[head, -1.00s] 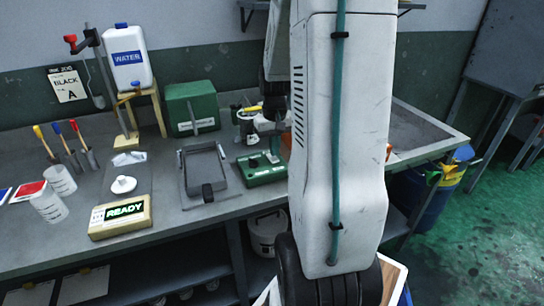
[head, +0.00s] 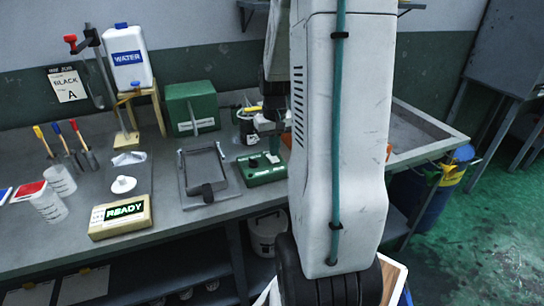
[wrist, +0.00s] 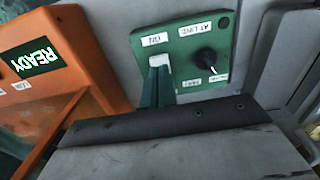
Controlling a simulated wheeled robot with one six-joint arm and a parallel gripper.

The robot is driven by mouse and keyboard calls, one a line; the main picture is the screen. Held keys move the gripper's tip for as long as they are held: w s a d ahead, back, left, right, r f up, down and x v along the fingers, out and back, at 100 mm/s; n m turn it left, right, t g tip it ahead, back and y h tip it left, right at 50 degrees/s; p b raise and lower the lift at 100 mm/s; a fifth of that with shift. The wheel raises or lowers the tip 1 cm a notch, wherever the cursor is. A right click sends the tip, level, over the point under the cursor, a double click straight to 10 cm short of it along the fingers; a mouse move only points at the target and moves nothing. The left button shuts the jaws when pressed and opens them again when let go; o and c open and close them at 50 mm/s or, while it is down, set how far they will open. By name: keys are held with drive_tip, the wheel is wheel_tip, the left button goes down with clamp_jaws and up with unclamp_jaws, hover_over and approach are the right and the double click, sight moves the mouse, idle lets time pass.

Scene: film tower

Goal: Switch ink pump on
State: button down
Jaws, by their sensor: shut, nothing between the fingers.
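The ink pump control appears to be a green box (head: 262,168) on the bench, left of my arm in the head view. In the wrist view its green face (wrist: 190,50) has a label reading ON, and a dark round knob (wrist: 207,60) with a white mark on the right. A whitish piece, probably the switch (wrist: 159,60), sits just below the ON label. My gripper (wrist: 157,75) is shut and empty, its green fingers in front of the face by that piece. I cannot tell whether they touch it. In the head view my arm partly hides the gripper.
An orange box with a READY display (wrist: 38,60) is close on the left in the wrist view. On the bench are a black-framed tray (head: 206,172), a cream READY box (head: 120,216), a green case (head: 192,108) and a water jug (head: 128,58).

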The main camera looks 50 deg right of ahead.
sight(275, 160)
drive_tip(key=shift+f, duration=0.9)
idle(0.4)
drive_tip(key=shift+r, duration=3.55)
drive_tip(key=shift+s+a+f, duration=0.1)
drive_tip(key=shift+s+a, duration=0.1)
drive_tip(key=s+a+r+n, duration=0.2)
drive_tip(key=s+a+r, duration=0.1)
drive_tip(key=a, duration=0.7)
drive_tip(key=s+a+r+n+t, duration=0.1)
drive_tip(key=s+a, duration=0.4)
drive_tip(key=a, duration=0.5)
drive_tip(key=s+a+r+n, duration=0.3)
drive_tip(key=a+r, duration=0.3)
drive_tip(key=a, duration=0.4)
drive_tip(key=shift+s, duration=0.6)
